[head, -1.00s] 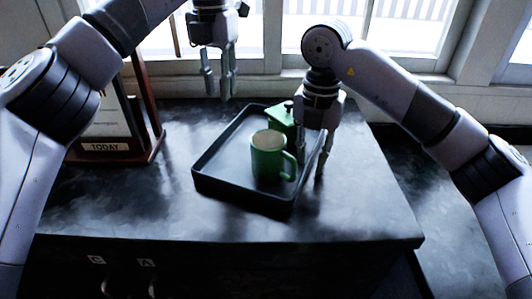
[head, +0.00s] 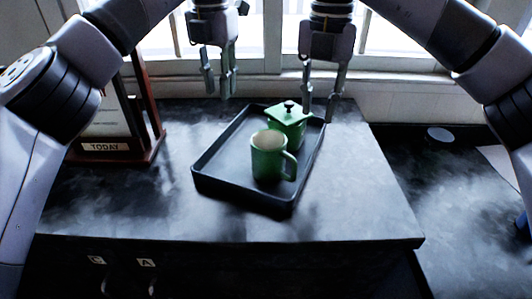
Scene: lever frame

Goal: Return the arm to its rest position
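My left gripper (head: 219,92) hangs fingers down at the back, up and left of the tray, open and empty. My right gripper (head: 319,106) hangs fingers down near the far right corner of the tray, open with nothing between its fingers. The black tray (head: 222,186) lies at a slant on the dark cabinet top. In it stand a green mug (head: 266,162), handle to the right, and behind it a green lidded pot (head: 286,130) with a black knob. I cannot tell the exact gap between the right fingers and the tray rim.
A wooden frame with a TODAY plate (head: 104,147) stands at the left of the cabinet top (head: 365,205). A lower dark counter at the right holds a small round disc (head: 438,133). Windows line the back. The front of the cabinet top is clear.

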